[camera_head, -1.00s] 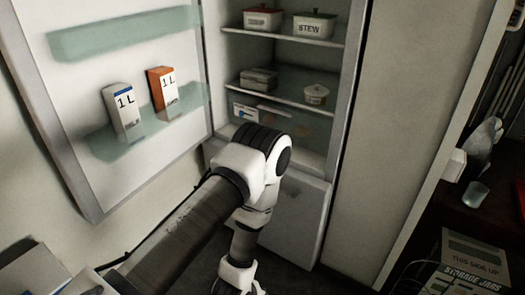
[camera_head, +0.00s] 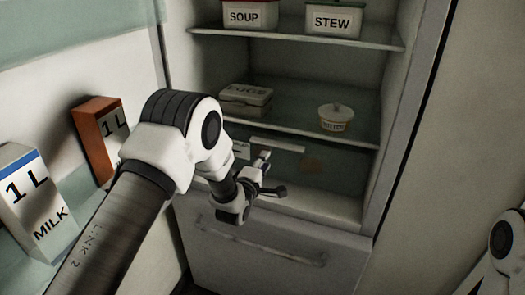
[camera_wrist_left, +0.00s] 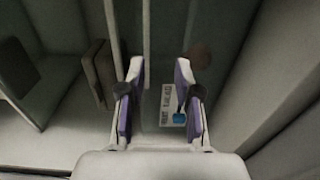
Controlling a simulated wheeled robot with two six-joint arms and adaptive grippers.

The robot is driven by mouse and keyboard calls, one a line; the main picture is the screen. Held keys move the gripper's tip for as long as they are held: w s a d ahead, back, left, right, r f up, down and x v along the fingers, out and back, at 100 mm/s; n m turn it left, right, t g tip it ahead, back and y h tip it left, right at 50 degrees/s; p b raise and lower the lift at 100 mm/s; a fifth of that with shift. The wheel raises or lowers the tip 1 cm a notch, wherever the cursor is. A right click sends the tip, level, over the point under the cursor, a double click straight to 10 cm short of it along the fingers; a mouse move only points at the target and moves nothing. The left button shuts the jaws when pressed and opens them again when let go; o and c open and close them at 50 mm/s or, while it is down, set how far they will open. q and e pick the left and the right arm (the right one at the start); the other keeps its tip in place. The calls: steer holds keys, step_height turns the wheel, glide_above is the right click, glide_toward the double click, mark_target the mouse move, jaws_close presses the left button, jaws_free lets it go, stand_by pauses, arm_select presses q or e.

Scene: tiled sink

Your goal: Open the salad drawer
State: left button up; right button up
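The salad drawer seems to be the translucent bin (camera_head: 335,172) under the lower glass shelf of the open fridge. A pale bar (camera_head: 277,145), perhaps its handle, runs along its upper part. My left gripper (camera_head: 271,174) is in front of this bin, just below and left of the bar; I cannot tell if it touches. In the left wrist view the left gripper (camera_wrist_left: 160,95) is open, with nothing clearly held between its fingers. Pale bars run up the picture beyond them, and a small printed packet (camera_wrist_left: 168,104) shows between the fingers. My right gripper is out of view.
Below is a larger drawer front (camera_head: 300,258) with a long handle. Shelves above hold a soup pot (camera_head: 248,17), a stew pot (camera_head: 333,19), an egg box (camera_head: 245,98) and a butter tub (camera_head: 336,118). Milk (camera_head: 32,200) and an orange carton (camera_head: 98,140) stand in the door at left.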

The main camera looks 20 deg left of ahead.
mark_target(276, 146)
arm_select(q)
steer(key=w, duration=0.2)
steer(key=w+d+r, duration=0.1)
steer(key=w, duration=0.4)
steer(key=shift+d+r, duration=0.25)
steer(key=shift+r, duration=0.15)
steer(key=shift+a+f, duration=0.1)
